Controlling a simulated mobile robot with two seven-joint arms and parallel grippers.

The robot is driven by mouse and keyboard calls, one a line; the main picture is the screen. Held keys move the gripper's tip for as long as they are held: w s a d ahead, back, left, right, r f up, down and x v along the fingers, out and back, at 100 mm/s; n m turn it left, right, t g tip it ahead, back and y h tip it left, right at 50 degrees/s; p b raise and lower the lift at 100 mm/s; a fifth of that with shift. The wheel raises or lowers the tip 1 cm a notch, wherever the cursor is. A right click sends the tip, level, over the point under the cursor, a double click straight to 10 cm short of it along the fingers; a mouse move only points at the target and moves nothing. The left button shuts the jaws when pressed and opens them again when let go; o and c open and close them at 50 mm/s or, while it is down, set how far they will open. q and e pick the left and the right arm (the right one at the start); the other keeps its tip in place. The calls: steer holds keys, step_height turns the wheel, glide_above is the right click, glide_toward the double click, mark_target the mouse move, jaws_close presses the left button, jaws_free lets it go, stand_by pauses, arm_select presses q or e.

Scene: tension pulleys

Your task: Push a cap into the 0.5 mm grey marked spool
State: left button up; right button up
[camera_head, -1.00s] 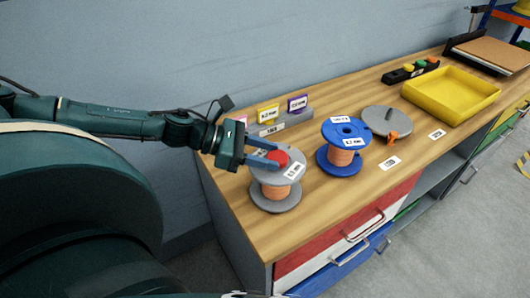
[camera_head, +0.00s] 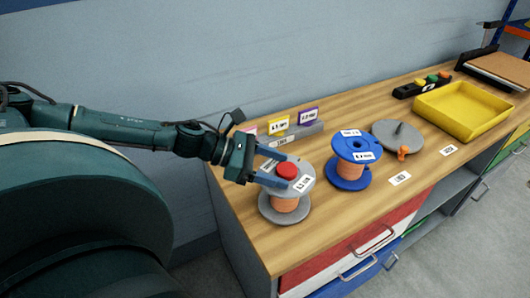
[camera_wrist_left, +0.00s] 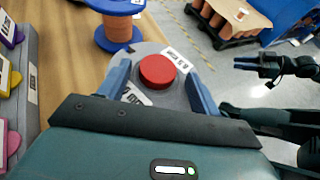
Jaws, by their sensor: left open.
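The grey spool (camera_head: 270,207) with orange wire stands upright at the near left end of the bench. White labels lie on its top flange; their print is too small to read surely. A red round cap (camera_head: 287,171) sits at the middle of that flange, also in the left wrist view (camera_wrist_left: 157,71); how deep it sits I cannot tell. My left gripper (camera_head: 274,168) is open over the flange, its blue fingers either side of and behind the cap, apart from it. A dark gripper, apparently my right (camera_wrist_left: 252,63), shows in the left wrist view, away from the bench.
A blue spool (camera_head: 353,143) stands right of the grey one. Beyond are a grey disc with a post (camera_head: 390,134), a yellow tray (camera_head: 462,110) and a black holder with coloured caps (camera_head: 420,87). A card rack (camera_head: 300,130) stands behind, near the wall.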

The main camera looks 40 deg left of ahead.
arm_select(q)
steer(key=shift+s+a, duration=0.2)
steer(key=shift+a, duration=0.15)
steer(key=shift+s+a+r+p, duration=0.25)
steer(key=shift+s+a+p, duration=0.15)
steer(key=shift+a+p, duration=0.15)
steer(key=shift+s+a+r, duration=0.15)
steer(key=shift+a+r, duration=0.1)
steer(key=p+v, duration=0.3)
steer(key=v, duration=0.7)
steer(key=shift+s, duration=0.2)
arm_select(e)
steer(key=shift+s+d+r, duration=0.1)
steer(key=shift+d+r, duration=0.05)
steer(key=shift+r, duration=0.5)
steer(key=shift+d+r, duration=0.15)
steer(key=shift+r, duration=0.5)
arm_select(q)
steer(key=shift+r, duration=0.1)
arm_select(e)
steer(key=shift+r+h, duration=0.1)
steer(key=shift+h, duration=0.2)
